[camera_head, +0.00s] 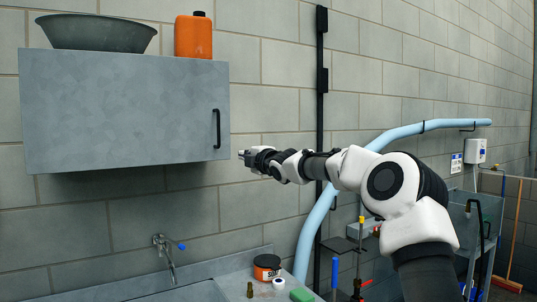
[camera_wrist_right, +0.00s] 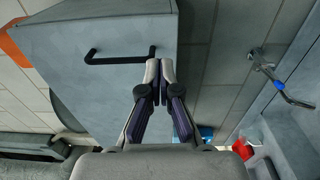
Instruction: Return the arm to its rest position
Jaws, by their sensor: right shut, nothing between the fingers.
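My right arm reaches in from the lower right in the head view. Its gripper (camera_head: 242,154) is beside the right edge of the grey wall cabinet (camera_head: 120,110), a little below and right of the black door handle (camera_head: 217,128). In the right wrist view the gripper's fingertips (camera_wrist_right: 160,70) are together, with nothing between them. The handle (camera_wrist_right: 118,57) shows just left of the fingertips there, and I cannot tell whether they touch it. The cabinet door is shut. My left gripper is not in view.
A metal bowl (camera_head: 98,34) and an orange canister (camera_head: 193,37) stand on the cabinet. Below are a tap (camera_head: 165,256) and a counter holding a black and orange tin (camera_head: 266,267). A pale blue pipe (camera_head: 311,235) runs along the wall behind my arm.

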